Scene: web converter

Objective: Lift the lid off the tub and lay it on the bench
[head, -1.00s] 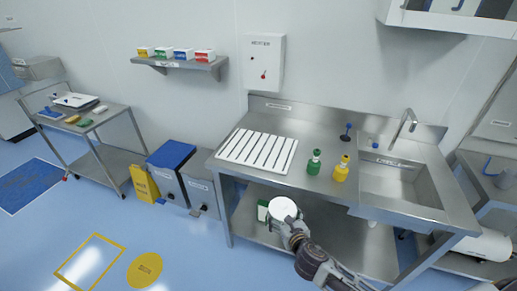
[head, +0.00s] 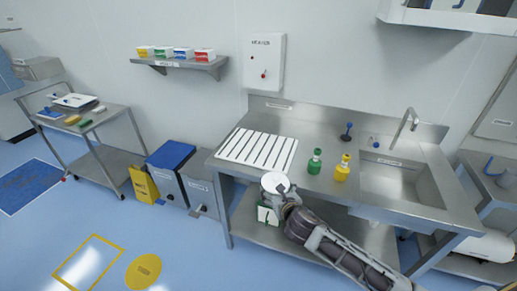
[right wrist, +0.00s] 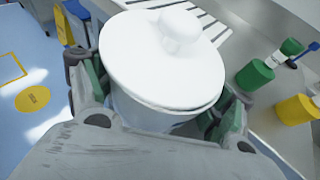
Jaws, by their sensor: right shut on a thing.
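The white lid (right wrist: 163,52) with a round knob sits on the tub (right wrist: 150,114), which is pale and partly hidden under it. My right gripper (right wrist: 165,115) is shut on the tub's sides below the lid, with green pads on both sides. In the head view the lid (head: 275,182) shows as a white disc at the bench's front edge, with my right gripper (head: 284,194) just below right of it. The steel bench (head: 325,190) stands behind. My left gripper is not in view.
A white slatted rack (head: 258,150) covers the bench's left part. The sink (head: 398,182) is at right. Bare steel lies between rack and bottles.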

